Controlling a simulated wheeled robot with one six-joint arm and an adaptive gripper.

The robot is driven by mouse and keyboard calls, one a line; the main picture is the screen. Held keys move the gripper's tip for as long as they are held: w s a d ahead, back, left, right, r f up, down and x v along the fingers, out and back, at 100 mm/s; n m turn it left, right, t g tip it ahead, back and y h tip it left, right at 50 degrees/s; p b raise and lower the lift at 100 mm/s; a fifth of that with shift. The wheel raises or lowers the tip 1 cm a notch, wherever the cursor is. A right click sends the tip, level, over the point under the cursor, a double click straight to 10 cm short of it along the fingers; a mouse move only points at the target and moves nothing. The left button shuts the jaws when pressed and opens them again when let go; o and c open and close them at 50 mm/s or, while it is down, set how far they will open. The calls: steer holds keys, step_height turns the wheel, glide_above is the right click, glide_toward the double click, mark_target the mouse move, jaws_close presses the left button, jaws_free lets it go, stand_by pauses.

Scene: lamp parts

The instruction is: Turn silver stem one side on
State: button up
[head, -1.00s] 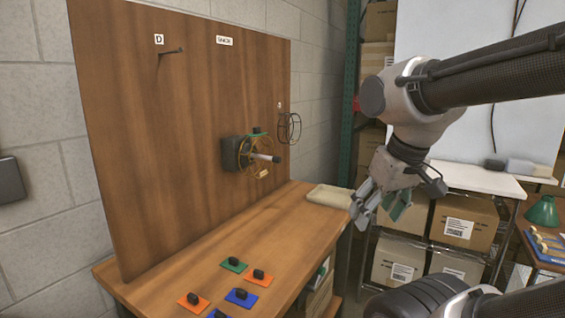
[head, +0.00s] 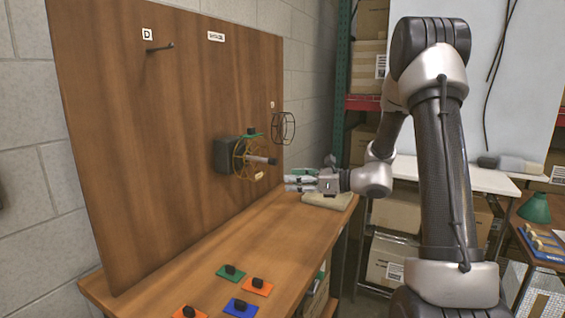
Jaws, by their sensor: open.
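A silver stem (head: 258,159) with a dark tip sticks out to the right through a brass spoked wheel (head: 240,166). The wheel is mounted in front of a dark grey box (head: 226,155) on the upright wooden board. My gripper (head: 288,183) is open, its fingers pointing left. In the picture it is just right of and below the stem's tip, with a gap between them. Nothing shows between the fingers. A green piece (head: 253,135) with a black knob shows above the wheel.
A black ring (head: 283,128) is on the board's right part, and a peg (head: 160,48) is at its upper left. Coloured plates with black knobs, such as a blue one (head: 240,309), lie on the wooden bench. A beige tray (head: 340,201) is behind my gripper.

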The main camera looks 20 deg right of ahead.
mark_target(275, 162)
steer(key=w+a+r+m, duration=0.1)
steer(key=w, duration=0.1)
steer(key=w+a+r+m+t, duration=0.1)
steer(key=w+a, duration=0.1)
steer(key=w, duration=0.1)
steer(key=w+a+r+m+t, duration=0.1)
steer(key=w+r, duration=0.1)
steer(key=w, duration=0.1)
steer(key=shift+a, duration=0.35)
jaws_close()
